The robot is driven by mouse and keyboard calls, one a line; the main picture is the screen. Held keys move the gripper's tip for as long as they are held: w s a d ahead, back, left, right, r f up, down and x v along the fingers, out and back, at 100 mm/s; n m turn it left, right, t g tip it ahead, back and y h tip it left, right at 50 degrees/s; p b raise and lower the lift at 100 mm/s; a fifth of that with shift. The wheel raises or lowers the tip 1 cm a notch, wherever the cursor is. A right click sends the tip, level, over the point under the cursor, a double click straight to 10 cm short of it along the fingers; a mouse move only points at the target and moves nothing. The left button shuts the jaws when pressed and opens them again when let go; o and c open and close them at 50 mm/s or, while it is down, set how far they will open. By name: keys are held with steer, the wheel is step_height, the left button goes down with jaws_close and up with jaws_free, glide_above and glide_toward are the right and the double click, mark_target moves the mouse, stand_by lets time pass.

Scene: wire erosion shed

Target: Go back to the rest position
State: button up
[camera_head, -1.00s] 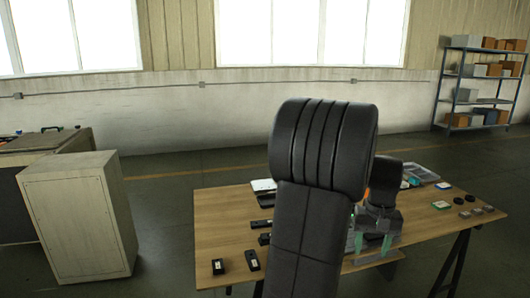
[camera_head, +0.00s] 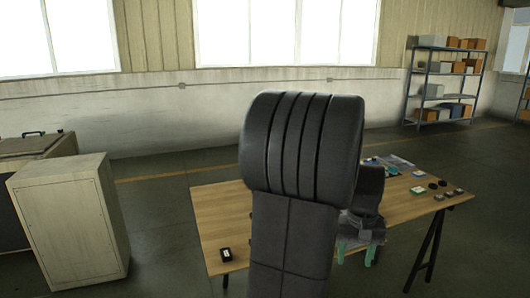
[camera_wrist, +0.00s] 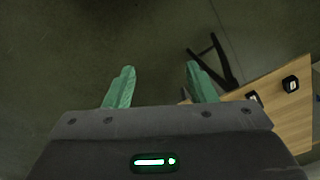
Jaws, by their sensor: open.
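My gripper (camera_wrist: 157,85) shows in the wrist view with its two green fingers wide apart and nothing between them. It hangs over bare floor, just beside the edge of the wooden table (camera_wrist: 284,112). In the head view my gripper (camera_head: 356,256) is low, at the table's front edge, and partly hidden behind my own dark arm. The arm stands large in the middle of that view and hides the centre of the table (camera_head: 212,202).
Small dark boxes lie on the table, one at its left front (camera_head: 226,254). Several small parts lie at its right end. A pale cabinet (camera_head: 68,222) stands left of the table. A shelf rack (camera_head: 440,88) stands at the back right. Floor between cabinet and table is clear.

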steer(key=s+a+p, duration=0.1)
steer(key=s+a, duration=0.4)
steer(key=a, duration=0.1)
steer(key=shift+s+a+r+n+p, duration=0.15)
steer(key=shift+a+r+n+p, duration=0.15)
steer(key=shift+n+p, duration=0.1)
